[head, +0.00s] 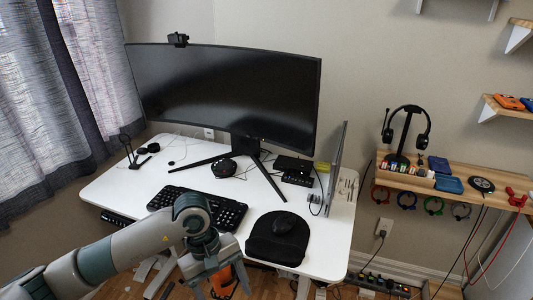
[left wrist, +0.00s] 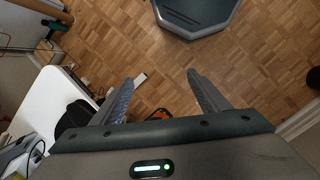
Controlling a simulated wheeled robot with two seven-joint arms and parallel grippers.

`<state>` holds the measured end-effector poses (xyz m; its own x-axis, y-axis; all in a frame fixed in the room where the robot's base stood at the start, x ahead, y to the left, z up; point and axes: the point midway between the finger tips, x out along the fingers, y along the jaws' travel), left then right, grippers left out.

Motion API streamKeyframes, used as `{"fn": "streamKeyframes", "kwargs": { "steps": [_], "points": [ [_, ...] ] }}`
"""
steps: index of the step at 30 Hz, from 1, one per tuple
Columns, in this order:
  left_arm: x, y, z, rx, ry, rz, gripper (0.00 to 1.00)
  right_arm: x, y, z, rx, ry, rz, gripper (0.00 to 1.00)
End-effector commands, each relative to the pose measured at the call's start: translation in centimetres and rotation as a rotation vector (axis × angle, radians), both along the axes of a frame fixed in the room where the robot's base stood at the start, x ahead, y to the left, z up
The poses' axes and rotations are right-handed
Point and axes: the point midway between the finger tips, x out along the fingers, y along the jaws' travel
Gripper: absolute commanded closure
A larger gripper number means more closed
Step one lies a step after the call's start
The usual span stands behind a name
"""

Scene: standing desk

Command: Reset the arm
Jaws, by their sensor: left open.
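My left arm (head: 130,245) reaches in from the lower left in the head view, bent in front of the desk's front edge. My left gripper (head: 222,288) points down there, partly cut off by the bottom of the picture. My right gripper is in neither view.
The white desk (head: 330,262) holds a monitor (head: 230,95), a keyboard (head: 228,212) and a mouse on a black pad (head: 262,250). An orange-and-black item (left wrist: 158,114) shows low beyond the gripper, partly hidden. Wooden floor (left wrist: 110,45) lies open below.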

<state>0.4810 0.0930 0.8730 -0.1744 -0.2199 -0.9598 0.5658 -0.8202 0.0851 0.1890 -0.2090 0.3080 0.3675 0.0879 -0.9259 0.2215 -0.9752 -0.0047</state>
Motion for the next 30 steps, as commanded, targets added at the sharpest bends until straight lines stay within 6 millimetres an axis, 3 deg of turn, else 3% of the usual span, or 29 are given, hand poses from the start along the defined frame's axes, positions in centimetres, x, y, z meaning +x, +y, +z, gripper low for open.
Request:
{"fn": "streamKeyframes", "kwargs": {
  "steps": [7,11,14,17,20,22,25,28,29,30],
  "points": [
    [-2.1,-6.0,-1.3,-0.234,0.265,0.226,0.31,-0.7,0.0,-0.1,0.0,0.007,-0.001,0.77],
    [-2.6,-10.1,-1.3,-0.404,0.502,0.436,0.31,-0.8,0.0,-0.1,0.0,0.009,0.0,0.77],
    [-1.8,-13.3,-0.9,-0.559,0.764,0.677,0.31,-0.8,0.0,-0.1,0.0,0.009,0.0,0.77],
    [0.7,-15.0,-1.1,-0.7,1.056,0.952,0.31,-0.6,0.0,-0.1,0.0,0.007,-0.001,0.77],
    [4.1,-14.8,-2.7,-0.816,1.361,1.246,0.31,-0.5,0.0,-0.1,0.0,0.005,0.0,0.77],
    [6.6,-13.5,-5.1,-0.884,1.58,1.462,0.31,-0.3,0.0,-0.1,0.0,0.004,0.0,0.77],
    [9.3,-10.6,-10.1,-0.956,1.877,1.756,0.31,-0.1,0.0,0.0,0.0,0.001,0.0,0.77],
    [10.2,-7.4,-15.5,-0.998,2.113,1.996,0.31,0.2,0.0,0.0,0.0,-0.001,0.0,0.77],
    [10.2,-6.5,-17.1,0.995,-2.149,-2.034,0.31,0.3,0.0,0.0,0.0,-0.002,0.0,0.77],
    [10.0,-5.3,-19.2,0.935,-2.071,-1.968,0.31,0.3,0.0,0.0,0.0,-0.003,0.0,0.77]
  ]
}}
